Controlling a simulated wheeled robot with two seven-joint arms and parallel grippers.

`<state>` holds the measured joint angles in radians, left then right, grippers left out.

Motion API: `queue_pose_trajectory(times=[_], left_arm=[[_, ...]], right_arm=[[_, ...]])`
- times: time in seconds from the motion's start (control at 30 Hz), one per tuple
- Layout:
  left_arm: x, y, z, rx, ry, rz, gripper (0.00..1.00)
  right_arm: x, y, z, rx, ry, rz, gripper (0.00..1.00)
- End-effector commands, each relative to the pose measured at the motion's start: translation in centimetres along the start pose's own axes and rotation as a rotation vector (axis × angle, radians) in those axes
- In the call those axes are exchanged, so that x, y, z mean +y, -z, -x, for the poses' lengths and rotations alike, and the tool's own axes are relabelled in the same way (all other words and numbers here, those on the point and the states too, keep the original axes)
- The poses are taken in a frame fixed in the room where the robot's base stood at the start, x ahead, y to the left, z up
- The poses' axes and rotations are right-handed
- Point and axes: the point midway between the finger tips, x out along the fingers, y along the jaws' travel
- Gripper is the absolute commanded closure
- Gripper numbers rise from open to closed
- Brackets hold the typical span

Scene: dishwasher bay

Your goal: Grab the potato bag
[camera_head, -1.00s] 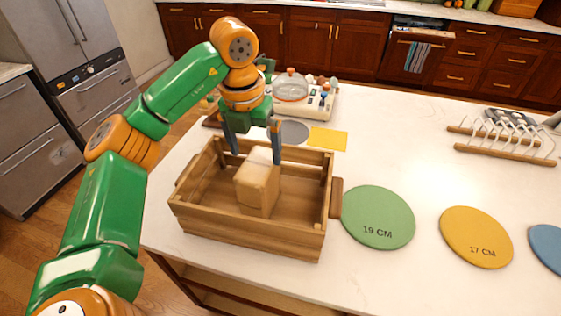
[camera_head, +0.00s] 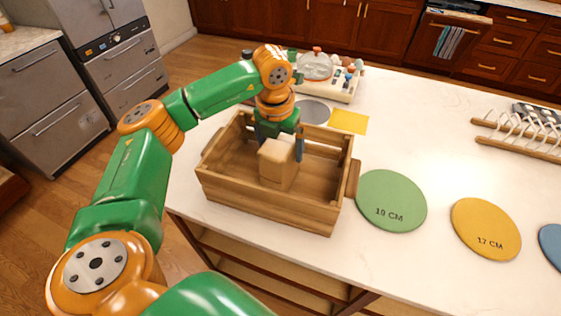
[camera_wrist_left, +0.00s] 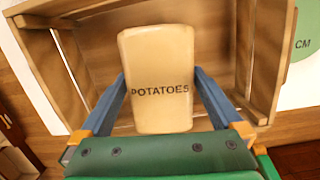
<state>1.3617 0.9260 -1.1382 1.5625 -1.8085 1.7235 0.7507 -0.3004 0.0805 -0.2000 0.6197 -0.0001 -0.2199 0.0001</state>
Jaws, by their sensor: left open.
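The potato bag (camera_head: 278,163) is a tan block-shaped bag standing upright in the wooden crate (camera_head: 266,205). In the left wrist view the bag (camera_wrist_left: 158,62) shows the word POTATOES and lies between the two blue fingers. My left gripper (camera_head: 279,148) is open and reaches down into the crate, with a finger on either side of the bag. In the wrist view small gaps seem to show beside the bag, but I cannot tell whether a finger touches it. The bag's lower part is partly hidden by the crate's front wall. My right gripper is not in view.
A green 19 CM disc (camera_head: 391,201) and a yellow 17 CM disc (camera_head: 486,229) lie right of the crate on the white counter (camera_head: 420,120). A wooden dish rack (camera_head: 520,137) stands at the far right. A yellow square (camera_head: 348,121) and a grey disc (camera_head: 313,111) lie behind the crate.

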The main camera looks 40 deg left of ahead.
Motion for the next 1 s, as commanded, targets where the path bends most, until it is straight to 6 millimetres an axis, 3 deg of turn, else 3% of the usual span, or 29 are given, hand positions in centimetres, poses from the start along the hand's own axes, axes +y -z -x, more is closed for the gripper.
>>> queue_pose_trajectory(times=[0.4, 0.77, 1.0], left_arm=[[0.00, 0.05, -0.28, 0.000, 0.000, 0.000, 0.00], [0.00, 0.05, -0.27, 0.000, 0.000, 0.000, 0.97], [-0.01, 0.00, -0.14, -0.001, 0.000, 0.000, 1.00]], right_arm=[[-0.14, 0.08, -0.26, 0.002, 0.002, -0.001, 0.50], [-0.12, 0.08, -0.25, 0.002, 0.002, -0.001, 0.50], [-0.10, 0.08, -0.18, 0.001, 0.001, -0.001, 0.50]])
